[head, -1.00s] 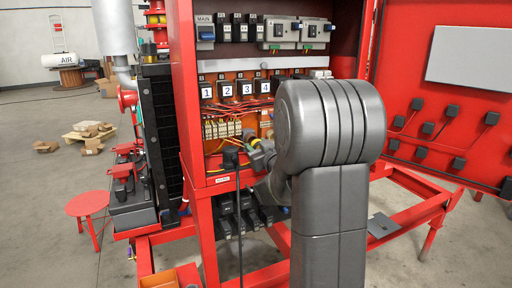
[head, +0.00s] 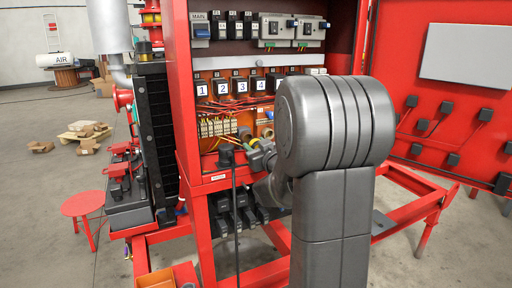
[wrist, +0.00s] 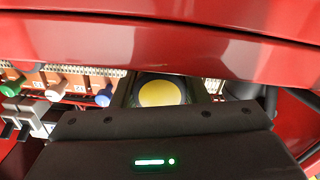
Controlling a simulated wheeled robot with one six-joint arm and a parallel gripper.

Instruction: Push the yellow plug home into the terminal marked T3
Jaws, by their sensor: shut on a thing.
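The yellow plug (wrist: 160,93) shows as a round yellow face between the dark fingers of my gripper (wrist: 162,98) in the wrist view. The gripper is shut on it. A row of small white-labelled terminals (wrist: 62,79) with green, white and blue plugs lies left of the yellow plug. The terminal marked T3 cannot be picked out; whether the plug touches it cannot be told.
A red cabinet edge (wrist: 160,40) crosses the wrist view just above my gripper. A black upright plug with a cable (head: 227,158) stands left of the gripper. Numbered black units (head: 240,87) sit above. The open red door (head: 445,110) is on the right.

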